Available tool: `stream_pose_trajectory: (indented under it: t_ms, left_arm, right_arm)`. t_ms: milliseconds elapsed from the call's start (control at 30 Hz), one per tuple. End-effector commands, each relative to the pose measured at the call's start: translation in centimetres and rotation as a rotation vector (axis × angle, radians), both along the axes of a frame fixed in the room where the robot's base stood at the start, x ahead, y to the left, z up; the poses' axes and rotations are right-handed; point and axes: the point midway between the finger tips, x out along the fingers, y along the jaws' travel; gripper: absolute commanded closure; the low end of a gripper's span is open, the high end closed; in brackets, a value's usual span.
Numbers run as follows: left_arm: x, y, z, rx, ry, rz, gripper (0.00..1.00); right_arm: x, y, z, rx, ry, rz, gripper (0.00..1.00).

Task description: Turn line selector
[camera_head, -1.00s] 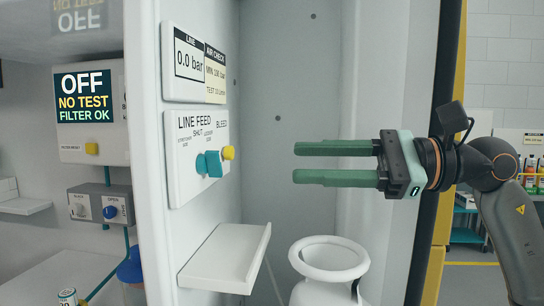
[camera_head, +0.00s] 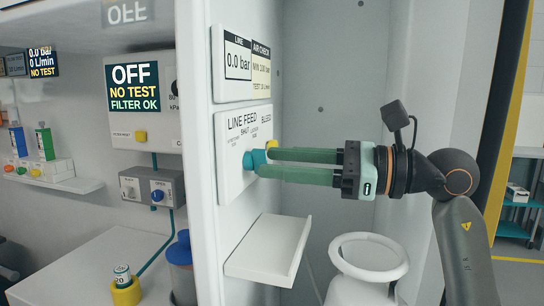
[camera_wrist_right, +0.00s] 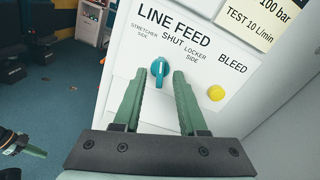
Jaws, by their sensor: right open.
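The line selector is a teal knob (camera_wrist_right: 158,70) on the white LINE FEED panel (camera_wrist_right: 143,52). Its white mark points up towards SHUT in the right wrist view. In the head view the knob (camera_head: 254,160) shows at the tips of my right gripper (camera_head: 262,163). The right gripper is open, and its two green fingers (camera_wrist_right: 158,88) reach towards the knob, one to each side of it in the wrist view. I cannot tell whether they touch it.
A yellow BLEED button (camera_wrist_right: 216,93) sits just right of the knob. A white shelf (camera_head: 270,250) juts out below the panel, and a white ring-topped container (camera_head: 368,258) stands beneath the right arm. A gauge label (camera_head: 238,58) reads 0.0 bar.

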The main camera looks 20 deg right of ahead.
Motion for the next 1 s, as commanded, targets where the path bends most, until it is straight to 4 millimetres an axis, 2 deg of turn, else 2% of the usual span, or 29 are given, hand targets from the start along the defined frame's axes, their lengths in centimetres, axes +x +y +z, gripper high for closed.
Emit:
stream_pose_trajectory:
  t_ms: [200, 467, 833, 1000]
  left_arm:
    - [0.02, -0.05, 0.18, -0.002, -0.001, 0.000, 1.00]
    - [0.02, -0.07, 0.15, -0.001, -0.001, -0.001, 1.00]
    - [0.02, -0.08, 0.14, -0.001, 0.000, -0.001, 1.00]
    - [0.02, -0.08, 0.13, -0.001, 0.000, -0.001, 1.00]
  right_arm:
    - [0.92, 1.37, 0.04, 0.001, -0.001, 0.000, 0.59]
    - [1.01, 1.47, -0.01, 0.000, -0.001, -0.001, 0.59]
    - [0.99, 1.43, -0.02, -0.001, -0.001, 0.000, 0.98]
    - [0.98, 1.44, -0.02, -0.001, -0.001, 0.000, 1.00]
